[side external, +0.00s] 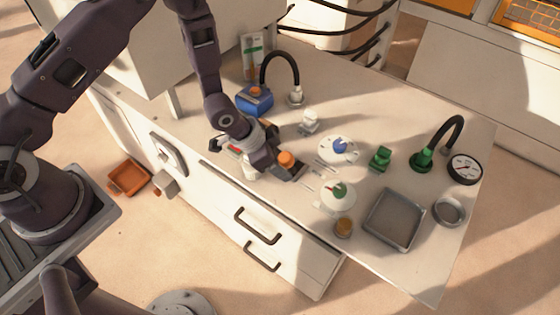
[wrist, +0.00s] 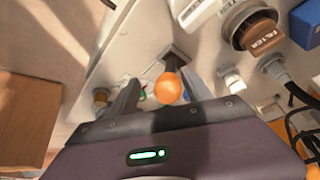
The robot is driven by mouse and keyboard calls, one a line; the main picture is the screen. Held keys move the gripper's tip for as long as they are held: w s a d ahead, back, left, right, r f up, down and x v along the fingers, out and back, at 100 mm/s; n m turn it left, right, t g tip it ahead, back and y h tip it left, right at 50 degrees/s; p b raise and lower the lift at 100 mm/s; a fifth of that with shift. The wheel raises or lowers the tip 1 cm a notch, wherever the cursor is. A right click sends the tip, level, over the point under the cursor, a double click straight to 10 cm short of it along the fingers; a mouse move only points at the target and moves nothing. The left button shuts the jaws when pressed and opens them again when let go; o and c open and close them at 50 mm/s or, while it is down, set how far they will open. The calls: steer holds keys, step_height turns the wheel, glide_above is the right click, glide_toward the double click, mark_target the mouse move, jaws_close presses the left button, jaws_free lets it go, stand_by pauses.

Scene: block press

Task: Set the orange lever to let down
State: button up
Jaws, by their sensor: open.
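The orange lever's round knob (side external: 287,159) shows beside my gripper's end in the side view, near the front edge of the bench. In the wrist view the orange knob (wrist: 168,87) sits between my two open fingers, with a visible gap on each side. A dark piece (wrist: 181,62) lies just beyond the knob; I cannot tell if it is the lever's arm. My gripper (side external: 276,162) is low over the bench, and its open fingers (wrist: 160,79) reach along both sides of the knob. The lever's position is hard to tell, as my gripper hides its base.
A blue box (side external: 255,99) and a white-capped bottle (side external: 309,121) stand behind. A blue-knobbed dial (side external: 338,148) and a green-knobbed dial (side external: 339,194) lie to the right, with an amber-topped jar (side external: 344,227) and a grey tray (side external: 394,220). A brown FILTER knob (wrist: 261,35) is at upper right.

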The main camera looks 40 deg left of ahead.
steer(key=v, duration=0.6)
steer(key=shift+s+r, duration=0.25)
steer(key=shift+r, duration=0.05)
steer(key=shift+a, duration=0.1)
steer(key=s+a+r+n+y, duration=0.1)
steer(key=a+r, duration=0.1)
steer(key=r, duration=0.4)
steer(key=s+a+r+n+t+y, duration=0.1)
steer(key=a+r, duration=0.1)
steer(key=r, duration=0.4)
steer(key=a+r+n, duration=0.1)
steer(key=a+r, duration=0.2)
steer(key=r, duration=0.2)
steer(key=s+r+n, duration=0.1)
steer(key=s+r, duration=0.3)
steer(key=s, duration=0.3)
steer(key=s+a+r+n, duration=0.1)
steer(key=s+r, duration=0.3)
steer(key=s, duration=0.2)
steer(key=s+a+r+n, duration=0.1)
steer(key=s+r+n, duration=0.1)
steer(key=s+r, duration=0.2)
steer(key=s, duration=0.3)
steer(key=shift+s+a+y, duration=0.2)
steer(key=shift+s+y, duration=0.15)
steer(key=shift+y, duration=0.05)
